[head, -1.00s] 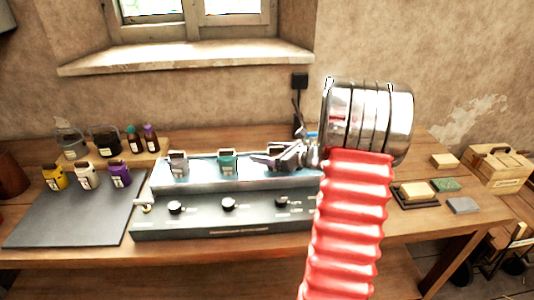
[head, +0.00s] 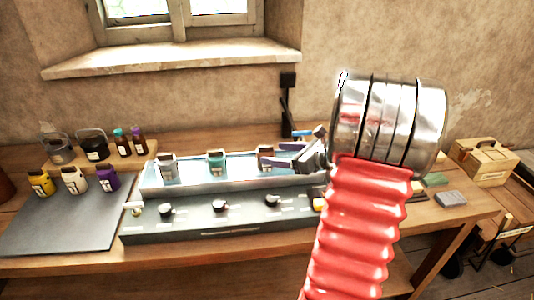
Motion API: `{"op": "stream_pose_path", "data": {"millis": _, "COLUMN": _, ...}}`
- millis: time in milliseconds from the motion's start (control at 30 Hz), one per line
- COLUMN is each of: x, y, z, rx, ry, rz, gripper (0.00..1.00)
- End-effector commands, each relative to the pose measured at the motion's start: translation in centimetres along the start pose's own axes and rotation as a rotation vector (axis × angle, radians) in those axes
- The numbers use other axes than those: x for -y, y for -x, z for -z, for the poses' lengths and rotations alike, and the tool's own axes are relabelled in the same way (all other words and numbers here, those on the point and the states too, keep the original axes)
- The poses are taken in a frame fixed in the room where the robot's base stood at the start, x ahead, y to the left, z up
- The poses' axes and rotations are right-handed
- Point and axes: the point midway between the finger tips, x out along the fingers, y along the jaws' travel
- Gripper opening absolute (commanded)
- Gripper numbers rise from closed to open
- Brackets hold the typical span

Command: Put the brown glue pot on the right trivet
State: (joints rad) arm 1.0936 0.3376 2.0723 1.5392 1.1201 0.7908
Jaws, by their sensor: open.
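The brown glue pot (head: 265,157), with a pale label, stands at the right end of the row of pots in the long blue-grey bath (head: 200,190). My gripper (head: 279,155) points left, with its jaws open. Its fingertips are at the pot's right side in the picture; I cannot tell whether they touch it or straddle it. A grey pot (head: 167,166) and a teal pot (head: 216,163) stand further left in the bath. I cannot make out the right trivet; my arm hides part of the table on the right.
A dark mat (head: 65,235) at left has yellow (head: 40,183), white (head: 74,180) and purple (head: 107,179) pots along its back edge. Buckets and bottles (head: 131,143) stand behind. A grey block (head: 450,199) and a wooden box (head: 485,161) are at right.

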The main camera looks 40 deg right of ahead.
Motion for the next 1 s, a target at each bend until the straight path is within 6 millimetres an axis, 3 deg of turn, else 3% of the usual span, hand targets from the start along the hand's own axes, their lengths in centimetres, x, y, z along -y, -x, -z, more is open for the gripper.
{"op": "stream_pose_path", "data": {"millis": 233, "x": 0.1, "y": 2.4, "z": 0.0, "rx": 0.000, "ry": 0.000, "rz": 0.001, "gripper": 0.66}}
{"op": "stream_pose_path", "data": {"millis": 1000, "x": 0.0, "y": 2.4, "z": 0.0, "rx": -0.001, "ry": 0.002, "rz": 0.000, "gripper": 0.66}}
